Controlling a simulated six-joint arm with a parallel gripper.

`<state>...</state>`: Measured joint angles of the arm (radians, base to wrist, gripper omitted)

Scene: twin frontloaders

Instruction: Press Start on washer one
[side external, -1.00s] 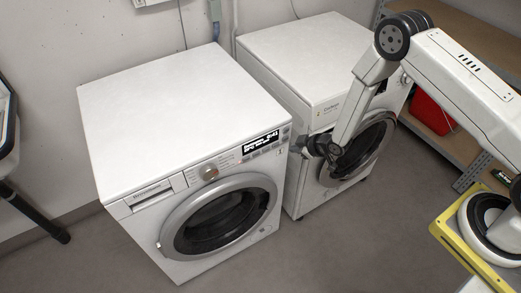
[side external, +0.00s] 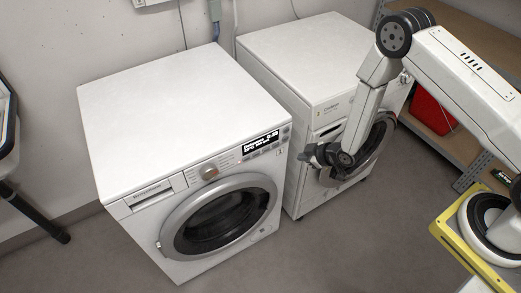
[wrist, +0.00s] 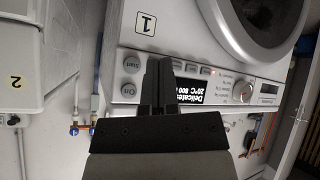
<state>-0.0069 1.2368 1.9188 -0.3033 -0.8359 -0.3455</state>
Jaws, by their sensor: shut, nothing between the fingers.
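Washer one (side external: 160,95) is the white front loader on the left in the side external view. In the wrist view its panel (wrist: 215,68) appears upside down, with a "1" label (wrist: 146,23). The round grey Start button (wrist: 132,64) is beside the On button (wrist: 129,90). The lit display (wrist: 203,92) reads Delicates, 20°C, 800, partly hidden by my gripper. My gripper (wrist: 158,66) is shut and empty, its tips beside the Start button in that view. In the side external view my gripper (side external: 304,155) is just right of the panel, apparently apart from it.
A red bin (side external: 433,110) sits on the shelving at right. The floor (side external: 325,250) in front is clear.

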